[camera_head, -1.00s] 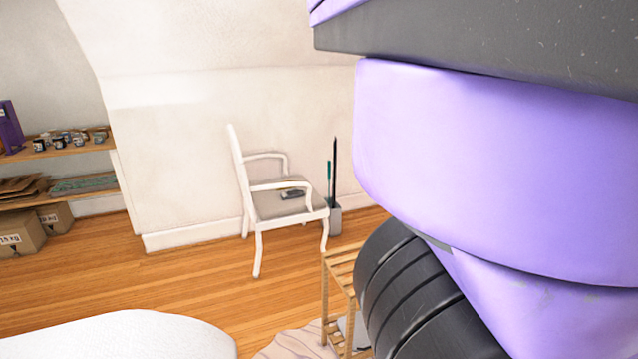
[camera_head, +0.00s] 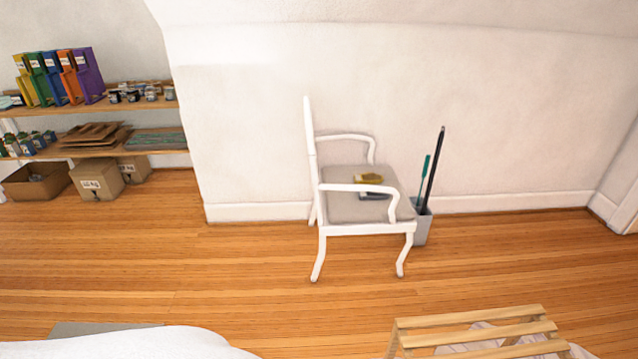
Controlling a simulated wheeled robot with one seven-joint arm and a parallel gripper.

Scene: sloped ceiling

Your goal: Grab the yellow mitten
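A small mustard-yellow item (camera_head: 368,178) lies on the grey seat of a white chair (camera_head: 365,229), in the middle of the head view. It may be the yellow mitten, but it is too small to be sure of its shape. A dark flat object (camera_head: 374,192) lies right in front of it, close to or touching it. My gripper is not in the picture, and no part of my arm shows over the chair.
A grey bin (camera_head: 422,228) with long-handled tools stands right of the chair. A slatted wooden rack (camera_head: 470,332) is at the lower right. Shelves (camera_head: 160,101) with binders and jars stand at the left, cardboard boxes (camera_head: 96,180) below. Wooden floor before the chair is clear.

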